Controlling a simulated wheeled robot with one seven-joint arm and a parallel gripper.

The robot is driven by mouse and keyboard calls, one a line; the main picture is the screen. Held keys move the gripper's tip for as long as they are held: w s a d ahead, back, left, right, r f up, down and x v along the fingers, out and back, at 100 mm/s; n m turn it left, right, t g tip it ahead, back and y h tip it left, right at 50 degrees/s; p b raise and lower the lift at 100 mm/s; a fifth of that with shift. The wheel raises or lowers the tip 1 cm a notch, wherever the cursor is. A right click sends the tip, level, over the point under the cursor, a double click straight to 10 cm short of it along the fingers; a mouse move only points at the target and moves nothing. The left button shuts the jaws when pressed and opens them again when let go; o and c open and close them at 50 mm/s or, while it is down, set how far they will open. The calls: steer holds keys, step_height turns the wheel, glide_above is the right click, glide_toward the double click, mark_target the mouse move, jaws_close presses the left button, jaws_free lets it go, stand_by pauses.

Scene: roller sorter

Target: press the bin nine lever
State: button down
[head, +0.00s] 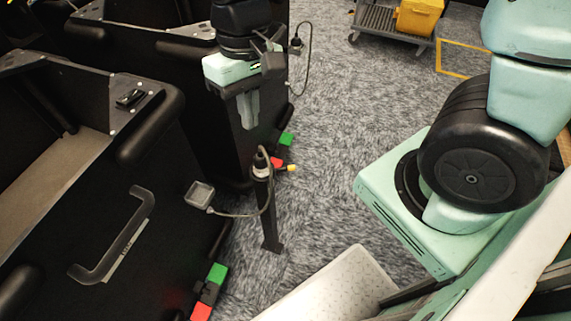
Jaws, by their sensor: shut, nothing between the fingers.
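My gripper (248,122) hangs at the upper middle with its fingers together, pointing down. It is empty and appears in front of the farther black bin's side. A yellow-tipped piece (291,168) sticks out by a red block (277,162) low on that bin, with a green block (287,139) behind it. The nearer black bin (70,215) has a green block (217,273) and a red block (201,311) at its foot. No number nine is readable, so I cannot tell which part is the bin nine lever.
A black post (265,215) stands between gripper and foreground, with a cable to a grey square head (200,195). The near bin has a large handle (112,240). Carpet (340,150) is open to the right of the bins. A cart (390,35) with a yellow crate (420,17) stands behind.

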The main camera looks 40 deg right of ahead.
mark_target(285, 169)
steer(key=w+d+f+m+b, duration=0.3)
steer(key=w+d+f, duration=0.2)
steer(key=d+f, duration=0.2)
steer(key=w+d+f+m+g+b, duration=0.1)
steer(key=w+d+f+m+b, duration=0.2)
steer(key=w+d+f, duration=0.3)
step_height(285, 169, down, 4)
steer(key=shift+d+f+m, duration=0.1)
steer(key=shift+d+m, duration=0.25)
steer(key=shift+m, duration=0.25)
steer(key=shift+s, duration=0.1)
steer(key=s+a+f+b, duration=0.2)
steer(key=s+f, duration=0.3)
steer(key=f, duration=0.3)
steer(key=shift+s+a+f, duration=0.4)
steer(key=shift+a, duration=0.05)
steer(key=shift+a, duration=0.15)
